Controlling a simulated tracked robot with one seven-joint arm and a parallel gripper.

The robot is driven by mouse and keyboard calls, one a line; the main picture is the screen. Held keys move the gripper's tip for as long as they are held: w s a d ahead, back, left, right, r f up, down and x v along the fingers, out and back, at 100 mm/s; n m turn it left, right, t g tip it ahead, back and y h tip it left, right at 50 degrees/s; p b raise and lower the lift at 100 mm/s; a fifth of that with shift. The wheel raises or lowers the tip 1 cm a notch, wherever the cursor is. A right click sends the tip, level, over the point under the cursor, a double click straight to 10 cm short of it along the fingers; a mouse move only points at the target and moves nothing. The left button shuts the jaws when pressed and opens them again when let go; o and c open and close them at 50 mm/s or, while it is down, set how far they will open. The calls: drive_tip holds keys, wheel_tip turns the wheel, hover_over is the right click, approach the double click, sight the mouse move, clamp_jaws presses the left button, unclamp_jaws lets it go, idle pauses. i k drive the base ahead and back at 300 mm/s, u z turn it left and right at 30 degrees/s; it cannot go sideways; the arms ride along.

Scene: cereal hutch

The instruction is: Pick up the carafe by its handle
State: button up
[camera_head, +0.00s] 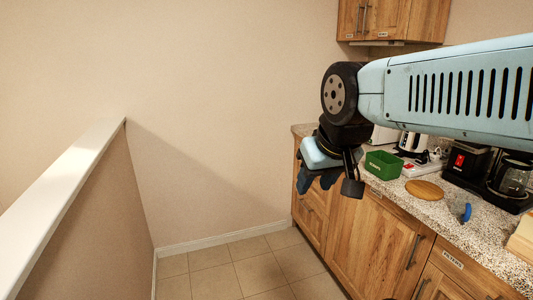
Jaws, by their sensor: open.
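The glass carafe (513,178) sits in the black coffee maker (467,165) at the far right of the counter. Its lower part is dark and its handle is hard to make out at this size. My gripper (320,180) is open and empty, pointing down in front of the counter's left end. It is well to the left of the carafe and apart from it. My arm crosses the upper right and hides part of the counter's back.
The speckled counter (440,208) holds a green box (383,165), a round wooden board (425,190), a small blue object (466,212) and a kettle (411,143). A wall cabinet (392,20) hangs above. A half wall (70,190) stands left; the tiled floor between is clear.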

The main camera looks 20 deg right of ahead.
sight(512, 175)
drive_tip(key=u, duration=0.05)
drive_tip(key=i, duration=1.4)
drive_tip(key=z, duration=1.9)
